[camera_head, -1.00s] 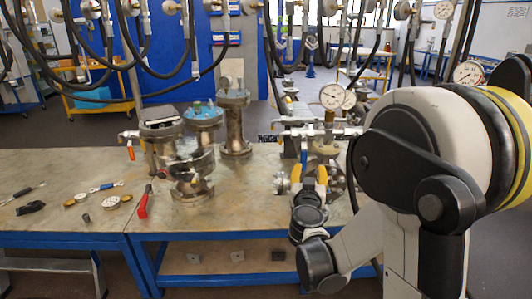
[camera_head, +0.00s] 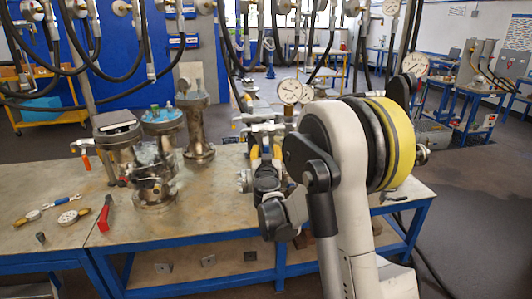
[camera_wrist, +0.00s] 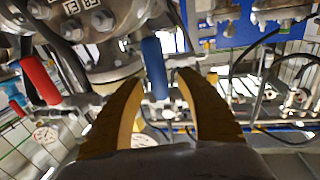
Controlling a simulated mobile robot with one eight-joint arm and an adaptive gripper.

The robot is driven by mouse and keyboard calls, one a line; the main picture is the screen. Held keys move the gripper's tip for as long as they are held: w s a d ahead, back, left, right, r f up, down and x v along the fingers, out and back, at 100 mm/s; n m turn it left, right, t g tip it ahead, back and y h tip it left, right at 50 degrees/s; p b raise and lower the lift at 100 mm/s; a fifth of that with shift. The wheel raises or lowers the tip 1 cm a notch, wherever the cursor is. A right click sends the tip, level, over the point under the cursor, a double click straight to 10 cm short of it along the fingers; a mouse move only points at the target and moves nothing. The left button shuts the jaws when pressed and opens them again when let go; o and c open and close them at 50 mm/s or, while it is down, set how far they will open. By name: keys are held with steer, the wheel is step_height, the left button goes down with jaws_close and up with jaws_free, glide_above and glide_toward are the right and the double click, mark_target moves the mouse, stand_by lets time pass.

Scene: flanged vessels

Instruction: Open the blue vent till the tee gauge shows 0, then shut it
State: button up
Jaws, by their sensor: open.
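The blue vent handle (camera_wrist: 154,68) shows in the wrist view, pointing down between the fingertips of my gripper (camera_wrist: 162,78). The yellow fingers stand apart on either side of it, and I cannot tell whether either touches it. In the head view my gripper (camera_head: 265,160) is at the fittings on the right of the bench, and my arm hides much of them. Two round white gauges stand above there, a left one (camera_head: 290,91) and a right one (camera_head: 306,94). I cannot tell which is the tee gauge, and their needles are too small to read.
A red handle (camera_wrist: 40,80) is left of the blue one in the wrist view. Flanged vessels (camera_head: 155,165) stand on the bench (camera_head: 215,205). A red-handled tool (camera_head: 104,213) and small parts lie at its left. Black hoses (camera_head: 120,75) hang above.

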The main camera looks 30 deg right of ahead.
jaws_close()
steer(key=shift+a+m, duration=0.15)
steer(key=shift+m, duration=0.15)
steer(key=w+a+r+m+y+p, duration=0.1)
steer(key=a+r+m+y+p, duration=0.2)
steer(key=m, duration=1.2)
steer(key=shift+w+a+r+g+y+p, duration=0.35)
steer(key=shift+a+r+p, duration=0.6)
steer(key=shift+r+p, duration=0.45)
steer(key=shift+f, duration=0.1)
jaws_free()
steer(key=shift+s, duration=0.1)
